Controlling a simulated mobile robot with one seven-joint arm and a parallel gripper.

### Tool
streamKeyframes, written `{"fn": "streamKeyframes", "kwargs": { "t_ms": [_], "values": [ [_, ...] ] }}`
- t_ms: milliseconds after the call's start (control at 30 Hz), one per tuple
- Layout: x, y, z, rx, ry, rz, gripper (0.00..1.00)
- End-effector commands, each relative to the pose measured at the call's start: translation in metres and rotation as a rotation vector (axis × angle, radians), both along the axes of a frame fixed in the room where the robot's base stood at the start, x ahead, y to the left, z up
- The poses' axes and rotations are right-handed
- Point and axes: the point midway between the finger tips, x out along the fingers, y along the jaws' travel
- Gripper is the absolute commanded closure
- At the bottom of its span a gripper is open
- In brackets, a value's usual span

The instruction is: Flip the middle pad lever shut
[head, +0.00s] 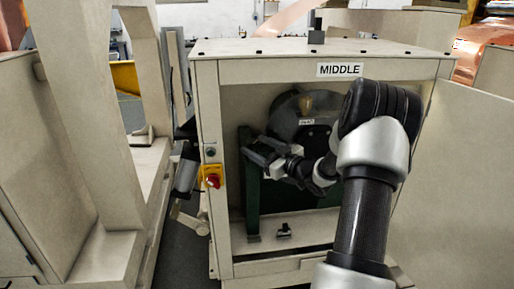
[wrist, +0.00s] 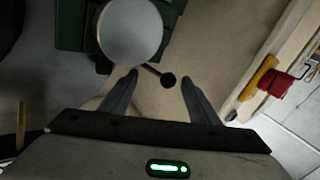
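The cabinet labelled MIDDLE (head: 208,110) stands open at the front, and my arm reaches inside it. My gripper (head: 252,152) is deep in the opening, pointing left, beside a green upright. In the wrist view my gripper (wrist: 158,76) is open, with its two dark fingers apart. A thin rod with a round black knob, which looks like the pad lever (wrist: 168,80), shows between the fingertips, nearer the right one. No contact is visible. A round grey metal disc (wrist: 130,30) on a green housing lies just beyond the left fingertip. In the head view I cannot make out the lever.
A red and yellow switch (head: 212,177) sits on the cabinet's left front post; it also shows in the wrist view (wrist: 278,82). A dark drum (head: 285,108) stands behind my arm. A small black fitting (head: 284,231) is on the cabinet floor. An open door panel (head: 455,190) is at right.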

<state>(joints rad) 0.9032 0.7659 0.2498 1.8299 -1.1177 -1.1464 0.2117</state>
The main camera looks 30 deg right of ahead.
Motion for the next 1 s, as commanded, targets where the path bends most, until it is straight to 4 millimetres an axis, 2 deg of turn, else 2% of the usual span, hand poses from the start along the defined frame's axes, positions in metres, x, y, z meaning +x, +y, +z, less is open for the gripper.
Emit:
{"fn": "streamKeyframes", "kwargs": {
  "t_ms": [167,333,800,1000],
  "values": [
    [-0.002,-0.001,-0.002,0.001,0.004,-0.001,0.44],
    [-0.019,-0.007,-0.002,0.001,0.006,-0.003,0.44],
    [-0.126,-0.035,-0.001,0.001,0.004,-0.005,0.44],
    [-0.157,-0.042,-0.001,0.001,0.002,-0.002,0.44]
  ]
}}
